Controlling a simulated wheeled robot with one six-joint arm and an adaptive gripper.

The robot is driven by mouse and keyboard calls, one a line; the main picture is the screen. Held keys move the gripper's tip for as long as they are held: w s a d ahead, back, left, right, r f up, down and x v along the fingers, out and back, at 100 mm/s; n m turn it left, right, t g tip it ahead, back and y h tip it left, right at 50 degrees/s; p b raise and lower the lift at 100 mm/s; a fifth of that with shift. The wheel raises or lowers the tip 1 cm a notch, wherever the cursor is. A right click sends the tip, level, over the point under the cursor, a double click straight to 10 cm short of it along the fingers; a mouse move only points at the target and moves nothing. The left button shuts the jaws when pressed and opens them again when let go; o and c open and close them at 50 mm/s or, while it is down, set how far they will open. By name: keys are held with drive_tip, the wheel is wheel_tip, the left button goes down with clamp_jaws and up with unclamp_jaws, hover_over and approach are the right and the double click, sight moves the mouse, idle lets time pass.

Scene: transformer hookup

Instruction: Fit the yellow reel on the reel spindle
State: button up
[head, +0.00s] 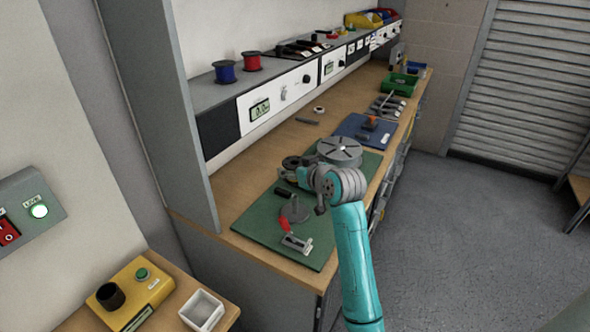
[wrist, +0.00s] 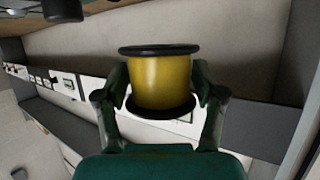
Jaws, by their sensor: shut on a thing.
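The yellow reel (wrist: 163,80), with dark flanges at both ends, sits between the two fingers of my gripper (wrist: 160,105) in the wrist view. My gripper is shut on it and holds it in the air. In the head view my gripper (head: 298,168) is over the green mat, and the yellow reel is hidden there by my wrist. I cannot pick out the reel spindle for certain. A grey round base (head: 294,212) on the mat, partly behind my wrist, may belong to it.
The green mat (head: 262,240) also bears a slotted grey disc (head: 340,149) and a red-handled clamp (head: 297,242). Blue (head: 224,72) and red (head: 251,61) reels stand on the shelf. A blue mat (head: 358,128) lies farther back. A grey upright panel (head: 165,110) borders the bench's left end.

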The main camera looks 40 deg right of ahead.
drive_tip(key=shift+s+r, duration=0.1)
hover_over(297, 201)
drive_tip(key=shift+w+f, duration=0.2)
drive_tip(key=shift+f, duration=1.3)
drive_tip(key=shift+w+f, duration=0.2)
drive_tip(key=shift+f, duration=1.25)
drive_tip(key=shift+f, duration=3.1)
drive_tip(key=shift+r, duration=2.8)
